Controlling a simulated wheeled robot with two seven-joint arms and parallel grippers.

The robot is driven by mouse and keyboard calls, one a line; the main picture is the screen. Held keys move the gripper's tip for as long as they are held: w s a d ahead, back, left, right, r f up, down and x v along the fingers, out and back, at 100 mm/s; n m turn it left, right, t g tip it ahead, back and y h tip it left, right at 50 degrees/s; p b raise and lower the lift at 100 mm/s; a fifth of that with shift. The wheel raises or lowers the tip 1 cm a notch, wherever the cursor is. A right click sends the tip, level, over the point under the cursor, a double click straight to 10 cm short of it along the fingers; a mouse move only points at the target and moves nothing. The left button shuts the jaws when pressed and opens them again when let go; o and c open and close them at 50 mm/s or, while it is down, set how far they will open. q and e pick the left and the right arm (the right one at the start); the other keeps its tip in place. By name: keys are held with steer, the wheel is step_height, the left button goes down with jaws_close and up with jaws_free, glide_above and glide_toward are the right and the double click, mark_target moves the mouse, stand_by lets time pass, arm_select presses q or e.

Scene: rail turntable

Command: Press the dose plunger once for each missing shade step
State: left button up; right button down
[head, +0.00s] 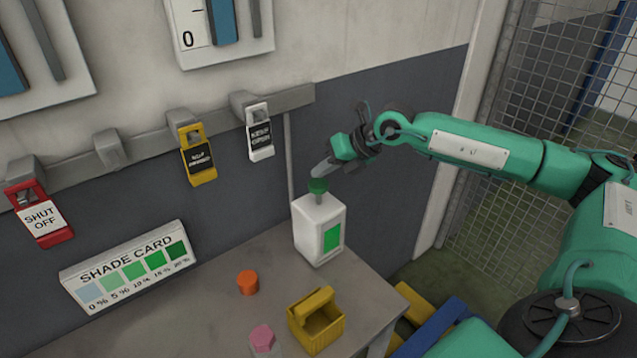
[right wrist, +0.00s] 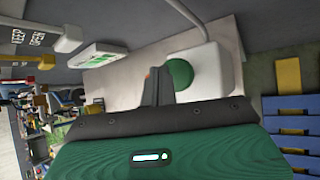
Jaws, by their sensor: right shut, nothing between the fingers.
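A white dose dispenser (head: 308,238) with a green patch on its front stands upright at the table's back right corner. Its green plunger (head: 318,186) sits on top; it also shows in the right wrist view (right wrist: 180,74). My right gripper (head: 321,171) is shut and empty, fingertips just above the plunger; I cannot tell whether they touch it. In the right wrist view the fingers (right wrist: 157,84) appear beside the green cap. The shade card (head: 128,268) at the left shows swatches from pale blue at 0 % to dark green at 20 %. My left gripper is out of view.
On the grey table (head: 205,315) are an orange cylinder (head: 248,282), a pink piece (head: 262,339) and a yellow container (head: 316,322). Above, a wall rail holds red (head: 40,217), yellow (head: 198,160) and white (head: 260,135) tags. A mesh fence (head: 500,170) stands at the right.

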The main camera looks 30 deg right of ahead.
mark_target(321, 184)
steer(key=shift+f, duration=0.15)
stand_by(0.8)
steer(key=shift+f+b, duration=0.35)
steer(key=shift+b, duration=0.25)
steer(key=shift+f+b, duration=1.35)
steer(key=shift+b, duration=0.05)
stand_by(0.9)
steer(key=shift+r, duration=0.15)
steer(key=shift+r+p, duration=0.7)
steer(key=shift+r, duration=0.95)
steer(key=shift+r+p, duration=1.35)
steer(key=shift+r, duration=1.15)
